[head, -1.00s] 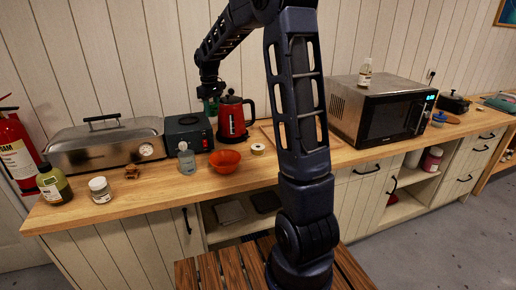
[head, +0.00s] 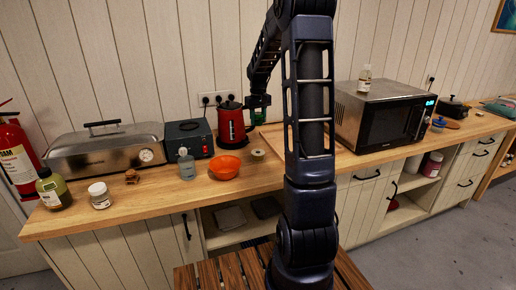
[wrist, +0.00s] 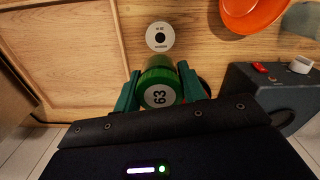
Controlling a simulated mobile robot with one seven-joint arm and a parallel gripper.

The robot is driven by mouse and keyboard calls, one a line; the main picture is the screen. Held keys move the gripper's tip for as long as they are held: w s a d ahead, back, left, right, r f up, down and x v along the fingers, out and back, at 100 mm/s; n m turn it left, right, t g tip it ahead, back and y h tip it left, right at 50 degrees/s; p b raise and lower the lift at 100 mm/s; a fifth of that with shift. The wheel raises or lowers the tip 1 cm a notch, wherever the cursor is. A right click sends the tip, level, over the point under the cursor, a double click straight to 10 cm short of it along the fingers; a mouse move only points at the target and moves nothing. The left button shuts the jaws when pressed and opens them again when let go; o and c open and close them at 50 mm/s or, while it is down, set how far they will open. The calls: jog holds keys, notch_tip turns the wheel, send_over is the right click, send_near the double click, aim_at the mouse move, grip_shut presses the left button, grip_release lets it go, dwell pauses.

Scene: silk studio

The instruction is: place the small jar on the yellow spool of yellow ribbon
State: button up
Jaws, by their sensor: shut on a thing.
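My gripper (head: 258,108) is shut on the small jar (wrist: 159,88), which is green with a white round end marked 63. The jar sits between the two green fingertips in the wrist view, and a bit of it (head: 260,118) shows under my gripper in the head view. My gripper holds it above the counter, just right of the red kettle. The spool (head: 257,155), a pale disc with a dark centre hole, lies on the counter in front of the kettle. Its top (wrist: 160,36) shows just beyond the jar in the wrist view. The jar and spool look apart.
An orange bowl (head: 225,167) stands left of the spool. The red kettle (head: 231,125) is behind it, and a wooden tray (head: 344,161) lies to the right. A microwave (head: 384,115) stands farther right. A clear bottle (head: 186,163) is left of the bowl.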

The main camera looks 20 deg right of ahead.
aim_at(258, 152)
notch_tip(258, 152, down, 14)
jog(key=shift+f, duration=0.2)
dwell(0.4)
jog(key=shift+f, duration=0.15)
jog(key=o, duration=1)
notch_tip(258, 152, up, 12)
jog(key=shift+r, duration=0.2)
jog(key=s+a+r+m+t, duration=0.1)
jog(key=s+a+r, duration=0.2)
jog(key=s+r, duration=0.4)
jog(key=s+a+r+t, duration=0.15)
jog(key=s+r, duration=0.35)
jog(key=s, duration=0.5)
jog(key=s+a+t, duration=0.1)
jog(key=s+a, duration=0.1)
jog(key=s, duration=0.7)
jog(key=s+a+m+t, duration=0.1)
jog(key=s, duration=0.9)
jog(key=shift+a, duration=0.35)
